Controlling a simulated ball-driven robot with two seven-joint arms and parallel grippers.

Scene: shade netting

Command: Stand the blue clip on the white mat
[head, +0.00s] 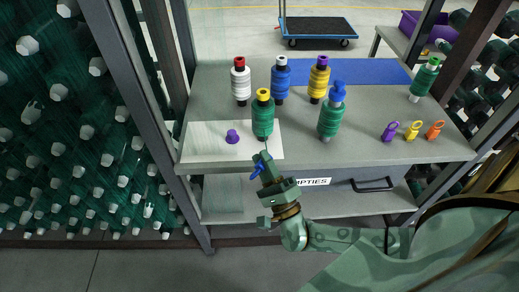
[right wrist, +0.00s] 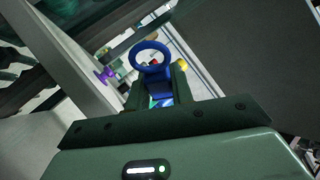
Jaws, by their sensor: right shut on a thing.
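The blue clip (head: 256,171) is held in my right gripper (head: 262,161) just in front of the shelf's front edge, near the right front corner of the white mat (head: 203,142). In the right wrist view the clip's ring (right wrist: 152,47) stands out past the fingers, and its lower part is between them. The mat lies at the left front of the grey shelf. A small purple piece (head: 232,136) is on the mat. A green spool with a yellow top (head: 263,120) stands at the mat's right side. My left gripper is out of view.
White (head: 241,86), blue (head: 280,84), yellow (head: 318,83) and green (head: 330,122) spools stand behind and right. Purple (head: 390,132), yellow (head: 413,130) and orange (head: 434,131) clips stand at the right. The mat's left part is clear.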

